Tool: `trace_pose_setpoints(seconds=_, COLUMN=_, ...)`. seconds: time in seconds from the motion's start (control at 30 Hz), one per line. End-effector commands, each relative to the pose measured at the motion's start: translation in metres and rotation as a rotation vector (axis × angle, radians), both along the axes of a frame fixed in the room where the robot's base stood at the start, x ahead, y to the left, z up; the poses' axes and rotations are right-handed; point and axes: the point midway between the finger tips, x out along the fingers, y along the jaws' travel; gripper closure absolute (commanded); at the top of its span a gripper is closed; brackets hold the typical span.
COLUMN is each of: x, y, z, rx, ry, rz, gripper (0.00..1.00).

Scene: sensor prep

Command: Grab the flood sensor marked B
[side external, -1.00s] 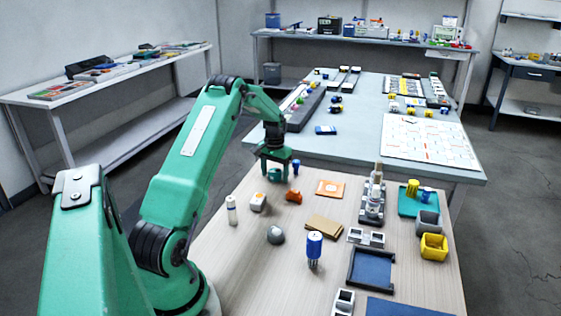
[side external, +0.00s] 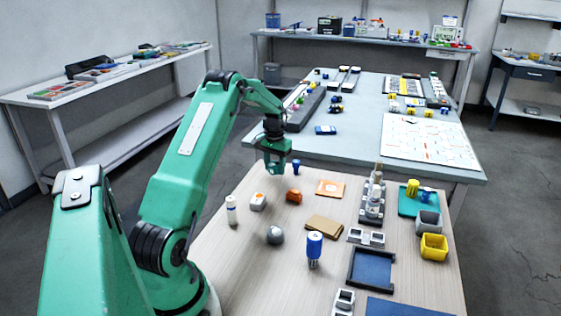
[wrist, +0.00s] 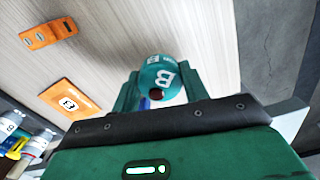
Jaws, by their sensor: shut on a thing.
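The flood sensor marked B is a round teal piece with a white letter (wrist: 161,78), between my fingers in the wrist view. My gripper (wrist: 158,92) is shut on it, one finger on each side. In the side view my gripper (side external: 276,168) is near the far left edge of the wooden table, and the small teal sensor is hard to tell from the green fingers there. Its underside is hidden, and I cannot tell how far it is above the table.
An orange block (side external: 293,196), a blue piece (side external: 296,166) and an orange marked card (side external: 330,187) lie near my gripper. Bare wood (side external: 235,255) is at the front left.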

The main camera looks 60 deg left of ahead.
Motion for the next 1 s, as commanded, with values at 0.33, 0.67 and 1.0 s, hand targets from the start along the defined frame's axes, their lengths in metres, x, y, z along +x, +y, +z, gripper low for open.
trace_pose_setpoints(seconds=0.33, x=0.011, y=-0.045, z=0.042, rx=0.001, ry=-0.002, rz=-0.004, gripper=0.8)
trace_pose_setpoints(seconds=0.67, x=0.022, y=-0.095, z=0.072, rx=0.001, ry=-0.002, rz=-0.002, gripper=0.8)
trace_pose_setpoints(seconds=1.0, x=0.026, y=-0.114, z=0.082, rx=0.0, ry=0.0, rz=0.0, gripper=0.8)
